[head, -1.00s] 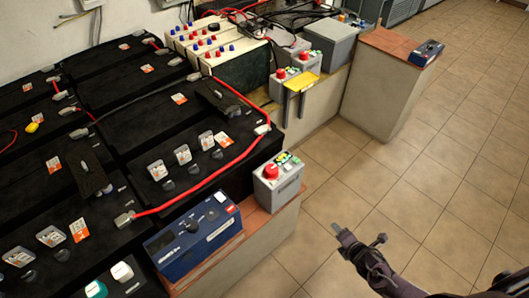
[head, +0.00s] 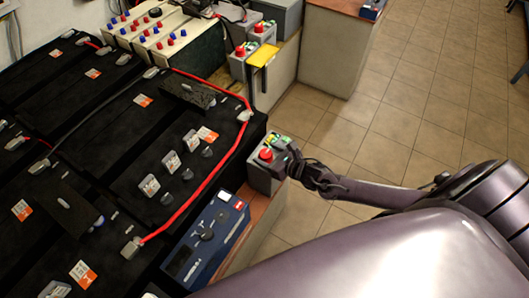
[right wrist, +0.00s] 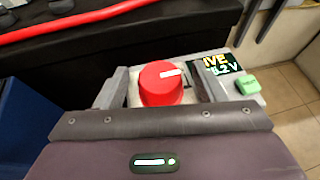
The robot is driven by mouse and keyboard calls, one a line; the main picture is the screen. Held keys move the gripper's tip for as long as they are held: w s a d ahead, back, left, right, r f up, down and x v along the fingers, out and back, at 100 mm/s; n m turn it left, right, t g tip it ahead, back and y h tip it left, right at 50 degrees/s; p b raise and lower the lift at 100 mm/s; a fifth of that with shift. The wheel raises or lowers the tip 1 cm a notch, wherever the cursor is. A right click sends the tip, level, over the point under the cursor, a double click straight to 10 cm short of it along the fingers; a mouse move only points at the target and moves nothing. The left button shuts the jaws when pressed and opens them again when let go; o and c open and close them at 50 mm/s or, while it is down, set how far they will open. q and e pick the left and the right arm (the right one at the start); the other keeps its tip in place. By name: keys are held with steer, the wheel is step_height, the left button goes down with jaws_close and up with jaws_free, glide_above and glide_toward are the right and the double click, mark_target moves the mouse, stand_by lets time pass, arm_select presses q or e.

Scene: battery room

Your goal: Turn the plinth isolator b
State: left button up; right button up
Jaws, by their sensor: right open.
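A grey isolator box (head: 260,175) with a round red knob (head: 266,154) stands on a brick-topped plinth right of the black batteries. I cannot read a letter on it. In the right wrist view the red knob (right wrist: 160,88) has a white mark on its top and sits between the two fingers of my right gripper (head: 284,160). The jaws are open around the knob, with a gap seen on both sides. My left gripper is not in view.
A blue instrument (head: 205,240) stands beside the box at its near side. A red cable (head: 215,185) runs along the battery edge. More grey boxes with red knobs (head: 240,51) and a yellow plate (head: 262,56) are farther back.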

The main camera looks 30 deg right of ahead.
steer(key=shift+x, duration=0.75)
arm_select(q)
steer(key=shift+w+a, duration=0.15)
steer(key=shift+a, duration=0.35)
arm_select(e)
steer(key=c, duration=1)
